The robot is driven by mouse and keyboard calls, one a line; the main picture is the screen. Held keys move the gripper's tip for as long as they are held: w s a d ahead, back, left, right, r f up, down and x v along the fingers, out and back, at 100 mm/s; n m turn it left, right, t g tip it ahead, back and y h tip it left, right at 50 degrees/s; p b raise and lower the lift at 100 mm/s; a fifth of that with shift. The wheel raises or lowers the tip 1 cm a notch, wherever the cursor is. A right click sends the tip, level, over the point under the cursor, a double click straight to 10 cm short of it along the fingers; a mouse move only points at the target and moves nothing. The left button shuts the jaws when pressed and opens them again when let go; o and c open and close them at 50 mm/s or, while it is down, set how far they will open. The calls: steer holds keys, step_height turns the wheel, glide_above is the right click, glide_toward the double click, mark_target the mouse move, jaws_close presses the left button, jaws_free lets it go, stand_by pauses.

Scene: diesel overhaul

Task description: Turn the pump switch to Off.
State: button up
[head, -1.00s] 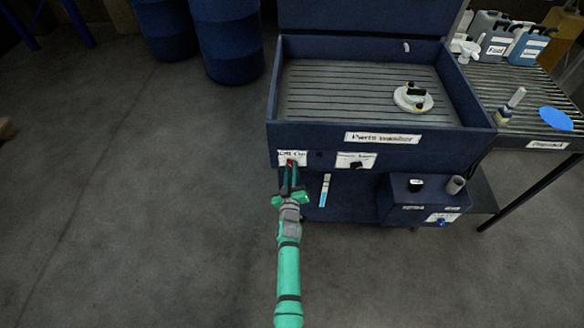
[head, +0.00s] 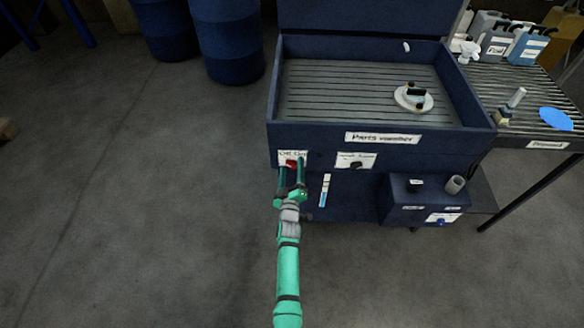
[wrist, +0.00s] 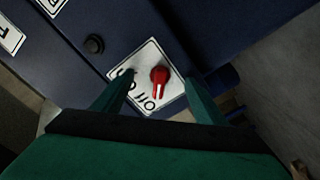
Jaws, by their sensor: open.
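The pump switch is a red knob (head: 290,164) on a white label plate (head: 286,154) at the left of the parts washer's front panel. In the wrist view the red knob (wrist: 159,75) has a white pointer mark, and its plate (wrist: 146,58) reads "Off" and "On". The mark points towards the lower edge of the plate, on the side of the "Off" lettering. My gripper (head: 291,172) is open in front of the panel. In the wrist view my gripper's fingers (wrist: 160,88) stand on either side of the knob; I cannot tell whether they touch it.
A dark button (wrist: 94,44) sits beside the plate. A black knob (head: 356,165) is further right on the panel. The washer basin (head: 352,88) holds a round part (head: 413,97). A blue box (head: 400,210) stands on the lower shelf.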

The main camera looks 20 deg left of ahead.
steer(key=v, duration=0.7)
stand_by(0.4)
steer(key=shift+r, duration=0.1)
steer(key=s+d+m+h, duration=0.15)
steer(key=s+d, duration=0.25)
steer(key=s, duration=0.4)
steer(key=s+d+m, duration=0.2)
steer(key=s+d, duration=0.3)
steer(key=s, duration=0.2)
steer(key=s+d+m+h, duration=0.15)
steer(key=s+d, duration=0.25)
steer(key=s, duration=0.4)
steer(key=s+d+r+m+g+h, duration=0.1)
steer(key=s+d+r+m, duration=0.2)
steer(key=s+r, duration=0.4)
steer(key=s+d+r+m+g+h, duration=0.1)
steer(key=s+d+r+m, duration=0.2)
steer(key=s+r, duration=0.5)
steer(key=s+m, duration=0.1)
steer(key=s, duration=0.4)
steer(key=shift+r, duration=0.2)
